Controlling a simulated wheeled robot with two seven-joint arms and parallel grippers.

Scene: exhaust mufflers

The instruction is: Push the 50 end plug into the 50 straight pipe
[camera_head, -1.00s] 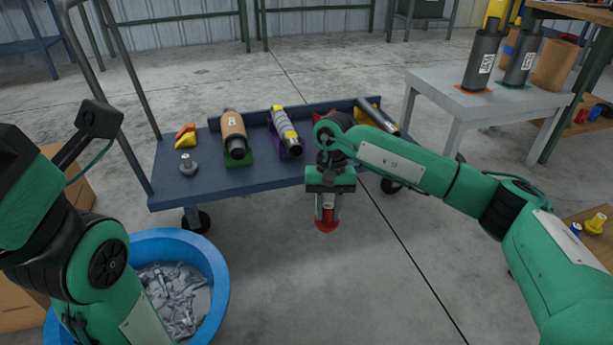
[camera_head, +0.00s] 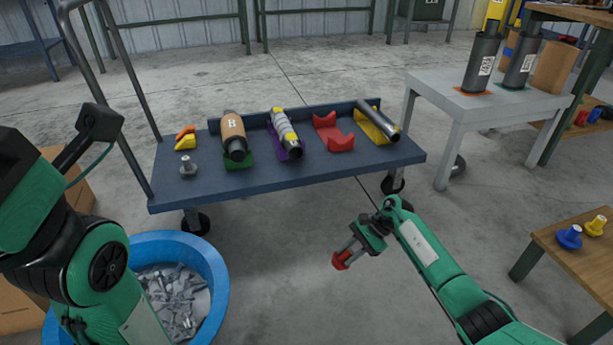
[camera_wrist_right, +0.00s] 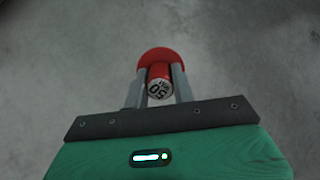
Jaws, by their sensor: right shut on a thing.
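My right gripper (camera_head: 349,250) is shut on the red 50 end plug (camera_head: 341,261), in the open space in front of the cart. In the right wrist view the plug (camera_wrist_right: 160,84) sits between the two fingers, its red flange beyond the fingertips and its end marked 50 facing the camera. A plain dark grey straight pipe (camera_head: 384,121) lies tilted in a yellow cradle at the cart's right end, well apart from the plug; no number is readable on it. My left arm shows at the left, but its fingers are not visible.
The blue cart (camera_head: 235,181) also carries a tan-wrapped part (camera_head: 232,130), a grey part with yellow bands (camera_head: 285,130) and an empty red cradle (camera_head: 333,133). A blue bin (camera_head: 220,285) stands front left. Blue (camera_head: 569,237) and yellow (camera_head: 595,226) plugs stand on the right table.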

